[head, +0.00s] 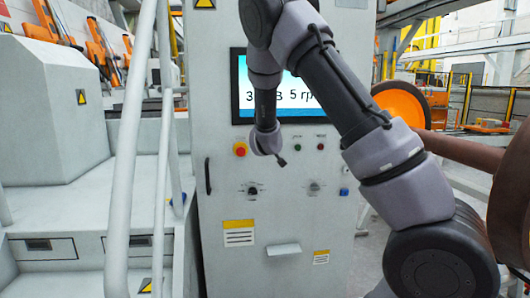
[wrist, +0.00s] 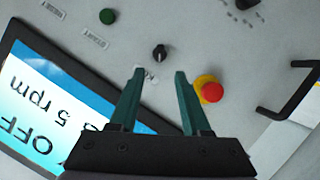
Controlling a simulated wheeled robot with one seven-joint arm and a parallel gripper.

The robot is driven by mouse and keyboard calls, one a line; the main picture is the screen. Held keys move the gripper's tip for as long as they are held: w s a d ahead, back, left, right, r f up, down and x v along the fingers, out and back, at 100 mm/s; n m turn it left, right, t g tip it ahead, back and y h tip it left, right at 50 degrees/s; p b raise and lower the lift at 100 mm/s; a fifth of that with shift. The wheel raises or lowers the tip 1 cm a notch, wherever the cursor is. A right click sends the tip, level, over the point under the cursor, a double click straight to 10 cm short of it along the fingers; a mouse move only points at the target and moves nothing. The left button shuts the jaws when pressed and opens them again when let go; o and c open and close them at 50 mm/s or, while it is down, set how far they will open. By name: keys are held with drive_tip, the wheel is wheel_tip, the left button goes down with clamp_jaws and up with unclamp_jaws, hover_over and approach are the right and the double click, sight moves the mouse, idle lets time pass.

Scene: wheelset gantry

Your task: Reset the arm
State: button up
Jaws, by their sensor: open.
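My gripper (wrist: 158,72) is open and empty, its two green fingers apart in the wrist view. Beyond the fingertips is the face of a light grey control cabinet (head: 275,215), with a black knob (wrist: 158,53) showing just past the gap. A red emergency stop button (wrist: 208,91) on a yellow base shows beside the right finger; it is also in the head view (head: 240,149). In the head view my arm reaches across the cabinet front and hangs down before the screen (head: 300,105), hiding part of its text. The fingers are too small to make out there.
Black knobs (head: 252,191) and a door handle (head: 207,176) stick out from the cabinet. White handrails (head: 135,150) and steps stand at the left. A reddish-brown shaft with an orange disc (head: 402,104) is at the right, close to my arm in the picture.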

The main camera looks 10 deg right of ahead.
drive_tip(key=s+d+r+m+g+y, duration=0.25)
drive_tip(key=s+r, duration=0.35)
drive_tip(key=s, duration=0.4)
drive_tip(key=s+d+r+m+g+y, duration=0.2)
drive_tip(key=s+d+r+m+y, duration=0.15)
drive_tip(key=s+r, duration=0.45)
drive_tip(key=s+d+r+m+g+h, duration=0.1)
drive_tip(key=s+d+m+g, duration=0.1)
drive_tip(key=s, duration=2.3)
drive_tip(key=shift+d+r, duration=0.15)
drive_tip(key=shift+r, duration=0.2)
drive_tip(key=shift+o, duration=0.4)
